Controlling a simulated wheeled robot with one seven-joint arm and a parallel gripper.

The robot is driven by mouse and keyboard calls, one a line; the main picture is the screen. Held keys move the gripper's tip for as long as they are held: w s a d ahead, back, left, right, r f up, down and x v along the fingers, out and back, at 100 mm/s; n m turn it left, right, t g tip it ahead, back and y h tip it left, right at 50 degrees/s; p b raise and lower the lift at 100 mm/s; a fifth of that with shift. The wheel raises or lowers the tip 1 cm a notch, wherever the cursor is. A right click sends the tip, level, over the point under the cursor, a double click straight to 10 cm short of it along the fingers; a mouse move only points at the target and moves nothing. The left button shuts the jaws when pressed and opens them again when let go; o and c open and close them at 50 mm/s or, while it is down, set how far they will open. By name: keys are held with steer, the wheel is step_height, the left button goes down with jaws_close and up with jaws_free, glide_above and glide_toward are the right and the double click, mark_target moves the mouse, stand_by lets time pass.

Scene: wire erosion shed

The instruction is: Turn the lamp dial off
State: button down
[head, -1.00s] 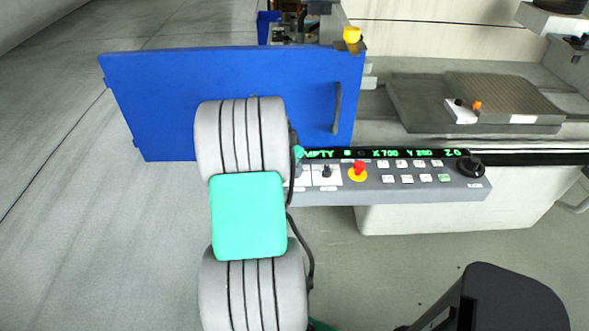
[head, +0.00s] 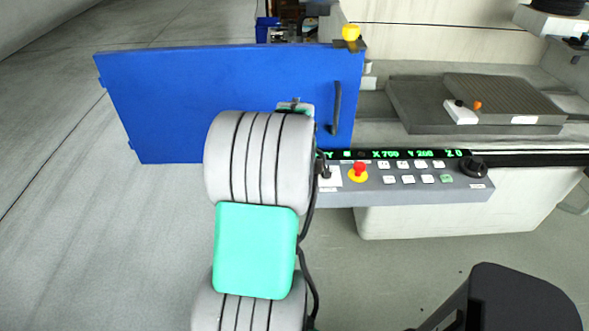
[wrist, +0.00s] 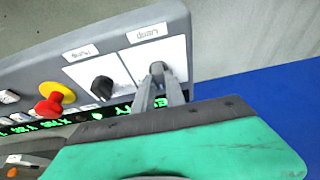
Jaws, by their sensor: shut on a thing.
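The lamp dial sits on a white plate (wrist: 176,52) labelled "Lamp", at the end of the grey control panel in the wrist view. My gripper (wrist: 160,75) is down at this plate, its two narrow grey fingers close together on the lamp dial. The fingers cover nearly all of the dial, so I cannot tell its pointing. In the head view my arm hides the lamp dial and my fingers.
A second black dial (wrist: 102,88) stands beside the lamp dial. A red and yellow stop button (head: 358,172), several white keys and a large black knob (head: 473,167) are further right. A blue door panel (head: 215,95) stands behind my arm.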

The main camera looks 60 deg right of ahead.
steer(key=shift+s+f, duration=0.1)
steer(key=shift+s, duration=0.05)
steer(key=shift+a, duration=0.1)
steer(key=c, duration=1.4)
jaws_free()
steer(key=shift+r, duration=0.5)
steer(key=v, duration=0.7)
steer(key=shift+s+a+f, duration=0.1)
